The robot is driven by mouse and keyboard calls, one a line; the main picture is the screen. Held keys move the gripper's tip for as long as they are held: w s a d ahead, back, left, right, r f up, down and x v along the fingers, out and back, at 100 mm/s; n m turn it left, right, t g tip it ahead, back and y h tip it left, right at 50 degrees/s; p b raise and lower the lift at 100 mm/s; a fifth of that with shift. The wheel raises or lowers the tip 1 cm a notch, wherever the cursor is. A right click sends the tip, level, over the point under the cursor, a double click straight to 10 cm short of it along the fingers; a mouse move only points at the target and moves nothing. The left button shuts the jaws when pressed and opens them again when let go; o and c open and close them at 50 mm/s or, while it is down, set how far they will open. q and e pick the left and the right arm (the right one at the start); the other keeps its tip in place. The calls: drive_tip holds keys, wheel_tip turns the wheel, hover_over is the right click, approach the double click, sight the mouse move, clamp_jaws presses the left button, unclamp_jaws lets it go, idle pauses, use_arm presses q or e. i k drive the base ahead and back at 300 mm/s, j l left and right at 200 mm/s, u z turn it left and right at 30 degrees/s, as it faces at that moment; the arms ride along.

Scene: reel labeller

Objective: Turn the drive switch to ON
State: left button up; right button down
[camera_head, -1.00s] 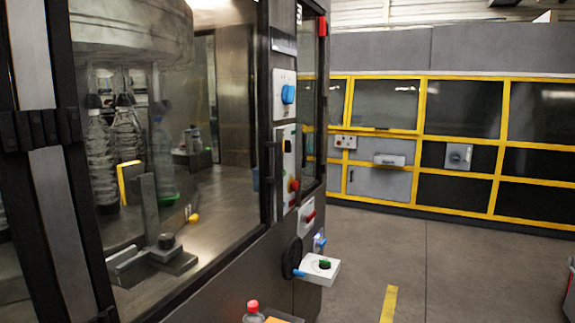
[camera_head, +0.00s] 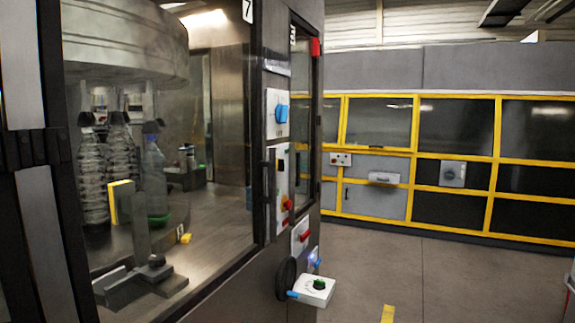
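Several switches are in view, and their labels are too small to read, so I cannot tell which is the drive switch. A blue rotary switch (camera_head: 282,113) sits on a white plate high on the machine's front post. Below it is a panel with a red knob on yellow (camera_head: 287,204). Lower is a white plate with a red handle (camera_head: 303,237). A white box with a green knob (camera_head: 319,284) juts out at the bottom. A grey switch box (camera_head: 453,174) is on the far yellow-framed wall. Neither of my grippers is in view.
The machine's glass door (camera_head: 215,100) fills the left side, with clear bottles (camera_head: 92,180) behind it. A black handwheel (camera_head: 285,279) stands out beside the white box. The grey floor (camera_head: 430,270) to the right is mostly open.

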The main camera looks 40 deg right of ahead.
sight(279, 163)
drive_tip(key=k+l, duration=0.1)
drive_tip(key=l, duration=1.1)
drive_tip(key=k+l+z, duration=0.15)
drive_tip(key=l, duration=1.05)
drive_tip(key=i, duration=0.1)
